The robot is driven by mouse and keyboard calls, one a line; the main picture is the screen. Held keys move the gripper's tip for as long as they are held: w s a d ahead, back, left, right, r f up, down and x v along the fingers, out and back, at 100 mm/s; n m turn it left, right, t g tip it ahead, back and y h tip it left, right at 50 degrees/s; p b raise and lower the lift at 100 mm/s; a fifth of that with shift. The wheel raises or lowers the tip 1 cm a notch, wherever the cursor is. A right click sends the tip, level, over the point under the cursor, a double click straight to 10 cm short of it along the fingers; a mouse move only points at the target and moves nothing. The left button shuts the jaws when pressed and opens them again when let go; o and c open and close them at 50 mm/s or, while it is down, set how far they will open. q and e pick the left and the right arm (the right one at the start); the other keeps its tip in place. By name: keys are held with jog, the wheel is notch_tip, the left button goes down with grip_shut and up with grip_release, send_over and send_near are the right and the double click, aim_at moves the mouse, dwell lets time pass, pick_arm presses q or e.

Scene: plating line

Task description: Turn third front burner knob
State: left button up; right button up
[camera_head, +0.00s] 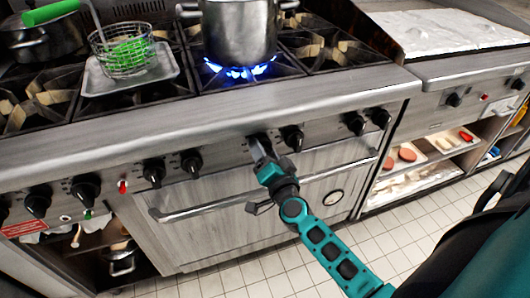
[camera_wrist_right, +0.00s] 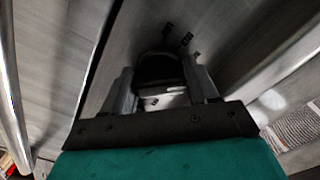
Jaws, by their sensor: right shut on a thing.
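My right gripper (camera_head: 258,150) reaches up to the stove's front panel and is shut on a black burner knob (camera_head: 261,138). In the right wrist view the knob (camera_wrist_right: 158,70) sits between the two fingers of the right gripper (camera_wrist_right: 162,84). Part of the knob is hidden by the gripper in the head view. Other black knobs line the panel, with one (camera_head: 292,138) close to the right and one (camera_head: 191,162) to the left. My left gripper is not in view.
A steel pot (camera_head: 240,32) stands over blue flames (camera_head: 238,72). A wire basket with green contents (camera_head: 125,53) sits on a tray (camera_head: 93,83) at left. The oven handle (camera_head: 225,201) runs below the knobs. An open shelf with food trays (camera_head: 432,150) is at right.

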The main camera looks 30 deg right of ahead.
jog(key=m, duration=0.5)
jog(key=shift+m, duration=1.8)
jog(key=o, duration=1)
jog(key=v, duration=1.3)
jog(key=shift+b, duration=0.4)
